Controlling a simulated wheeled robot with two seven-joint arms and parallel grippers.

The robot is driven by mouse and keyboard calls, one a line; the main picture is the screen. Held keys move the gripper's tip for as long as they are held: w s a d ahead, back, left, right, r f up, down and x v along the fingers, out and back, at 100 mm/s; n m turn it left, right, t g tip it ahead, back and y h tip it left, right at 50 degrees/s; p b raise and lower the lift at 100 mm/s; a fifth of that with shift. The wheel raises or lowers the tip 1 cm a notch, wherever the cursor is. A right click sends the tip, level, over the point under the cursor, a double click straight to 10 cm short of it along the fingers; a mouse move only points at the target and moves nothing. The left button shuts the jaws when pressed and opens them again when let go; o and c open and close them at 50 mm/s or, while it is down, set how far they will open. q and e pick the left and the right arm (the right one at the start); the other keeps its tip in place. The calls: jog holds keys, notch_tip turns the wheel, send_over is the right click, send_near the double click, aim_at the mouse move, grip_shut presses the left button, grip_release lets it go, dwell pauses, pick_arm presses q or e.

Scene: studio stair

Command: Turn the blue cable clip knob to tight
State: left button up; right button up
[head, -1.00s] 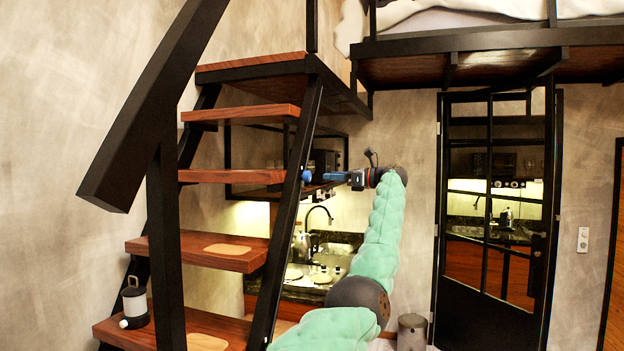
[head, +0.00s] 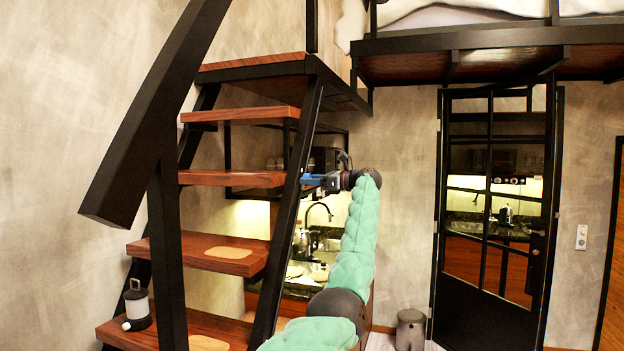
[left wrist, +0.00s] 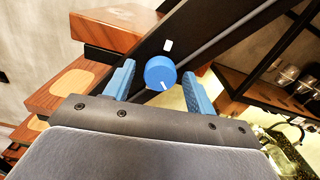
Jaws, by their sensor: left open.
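The blue cable clip knob (left wrist: 160,73) shows in the left wrist view, a round blue knob with a white line on its face, on the black sloping stair stringer (left wrist: 185,32). A small white mark (left wrist: 168,45) sits on the stringer just above it; the knob's line points down and right, away from that mark. My left gripper (left wrist: 158,85) is open, with one blue finger on each side of the knob and visible gaps. In the head view my left gripper (head: 312,180) is at the stringer and hides the knob. My right gripper is not in view.
Wooden treads (head: 232,179) rise left of the stringer, and a black handrail (head: 160,110) slopes in front. A grey cable (left wrist: 225,37) runs along the stringer. A kitchen counter and sink lie behind. A black glazed door (head: 490,200) stands right.

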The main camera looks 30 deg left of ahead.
pick_arm(q)
jog(key=c, duration=1)
jog(key=shift+o, duration=0.2)
